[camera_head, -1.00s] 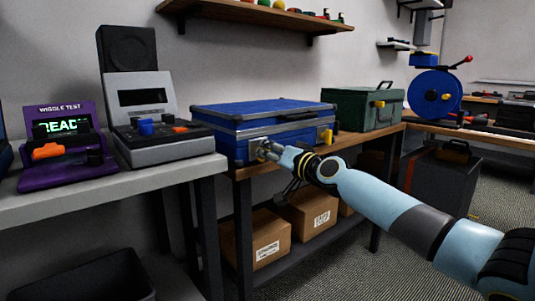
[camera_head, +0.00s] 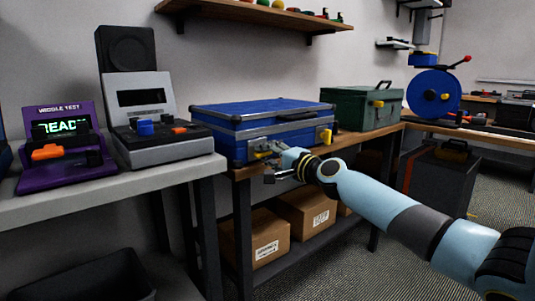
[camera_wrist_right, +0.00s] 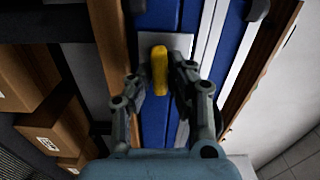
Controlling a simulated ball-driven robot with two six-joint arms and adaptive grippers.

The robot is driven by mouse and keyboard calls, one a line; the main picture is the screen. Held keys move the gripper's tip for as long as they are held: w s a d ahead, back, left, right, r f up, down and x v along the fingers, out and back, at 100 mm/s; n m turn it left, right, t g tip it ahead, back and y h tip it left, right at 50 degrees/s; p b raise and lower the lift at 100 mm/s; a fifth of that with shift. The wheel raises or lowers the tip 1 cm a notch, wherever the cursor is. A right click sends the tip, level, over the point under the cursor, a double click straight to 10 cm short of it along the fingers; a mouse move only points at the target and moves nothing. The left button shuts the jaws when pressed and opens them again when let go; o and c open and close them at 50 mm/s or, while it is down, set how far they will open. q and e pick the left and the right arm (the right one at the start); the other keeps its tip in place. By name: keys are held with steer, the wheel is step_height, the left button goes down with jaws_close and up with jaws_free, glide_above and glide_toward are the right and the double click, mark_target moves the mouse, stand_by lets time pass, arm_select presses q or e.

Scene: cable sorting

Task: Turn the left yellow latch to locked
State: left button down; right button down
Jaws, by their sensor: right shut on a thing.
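The blue case (camera_head: 262,110) with silver edges lies closed on the wooden bench. Its left yellow latch (camera_head: 262,154) is mostly hidden behind my right gripper (camera_head: 268,160) in the head view. The right wrist view shows this latch (camera_wrist_right: 159,70) as a yellow bar on a silver plate (camera_wrist_right: 180,45), between the two fingers of my right gripper (camera_wrist_right: 160,82). The gripper is shut on the latch. The right yellow latch (camera_head: 326,136) is farther along the case front, free of the gripper. My left gripper is not in view.
A green box (camera_head: 362,109) with a yellow latch stands right of the case. A grey device (camera_head: 165,150) and a purple test unit (camera_head: 62,150) stand on the left table. Cardboard boxes (camera_head: 258,240) sit on the shelf below.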

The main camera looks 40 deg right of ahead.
steer(key=shift+m, duration=0.5)
steer(key=c, duration=1.3)
jaws_free()
steer(key=shift+s+f, duration=0.1)
steer(key=shift+s, duration=0.1)
steer(key=shift+s+d, duration=0.15)
steer(key=shift+s, duration=1.65)
steer(key=shift+s+d, duration=0.15)
steer(key=shift+s, duration=1.6)
